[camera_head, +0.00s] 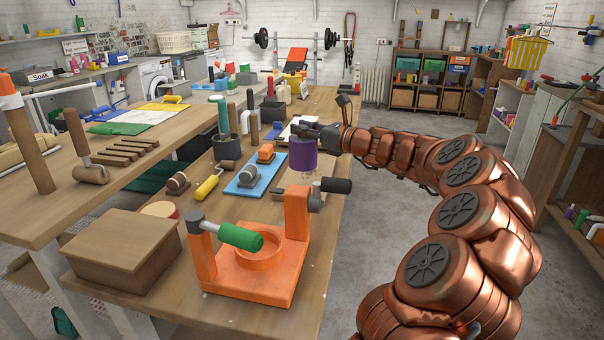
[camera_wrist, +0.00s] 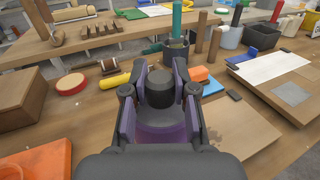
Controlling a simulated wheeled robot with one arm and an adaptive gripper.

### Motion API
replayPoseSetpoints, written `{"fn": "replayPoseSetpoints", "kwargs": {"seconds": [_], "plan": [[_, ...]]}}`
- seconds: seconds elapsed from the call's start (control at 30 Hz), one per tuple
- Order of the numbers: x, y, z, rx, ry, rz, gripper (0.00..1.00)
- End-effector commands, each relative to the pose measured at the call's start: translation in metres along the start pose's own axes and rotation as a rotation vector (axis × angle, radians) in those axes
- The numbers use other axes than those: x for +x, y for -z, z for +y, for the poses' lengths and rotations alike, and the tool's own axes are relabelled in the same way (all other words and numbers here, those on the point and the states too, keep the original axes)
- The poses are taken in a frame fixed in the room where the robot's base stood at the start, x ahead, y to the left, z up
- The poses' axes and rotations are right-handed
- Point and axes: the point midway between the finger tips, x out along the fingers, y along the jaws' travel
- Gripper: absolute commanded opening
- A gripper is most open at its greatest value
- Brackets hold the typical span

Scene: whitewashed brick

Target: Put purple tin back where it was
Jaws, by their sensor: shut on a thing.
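The purple tin (camera_head: 303,156) is upright, with a dark top and knob. My gripper (camera_head: 312,131) is shut on its upper part, at the right side of the long workbench (camera_head: 262,190). In the wrist view the tin (camera_wrist: 165,136) sits between the two fingers of my gripper (camera_wrist: 160,92), with its dark knob between the fingertips. The tin appears to be above a pale wooden board (camera_wrist: 240,132). The fingers hide part of its sides, and I cannot tell how far its base is from the surface.
An orange fixture with a green handle (camera_head: 262,260) stands at the near end, beside a brown box (camera_head: 122,248). A blue board with an orange block (camera_head: 250,176) and a yellow roller (camera_head: 208,187) lie left of the tin. A dark pot with tools (camera_head: 227,146) stands behind.

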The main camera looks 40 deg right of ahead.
Motion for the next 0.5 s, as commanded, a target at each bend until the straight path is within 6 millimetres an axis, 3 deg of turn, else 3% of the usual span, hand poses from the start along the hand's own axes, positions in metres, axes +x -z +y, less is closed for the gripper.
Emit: {"fn": "replayPoseSetpoints", "kwargs": {"seconds": [0.13, 0.5], "plan": [[0.001, 0.026, 0.001, 0.002, -0.003, -0.001, 0.00], [0.001, 0.055, 0.001, 0.003, -0.002, -0.001, 0.00]]}}
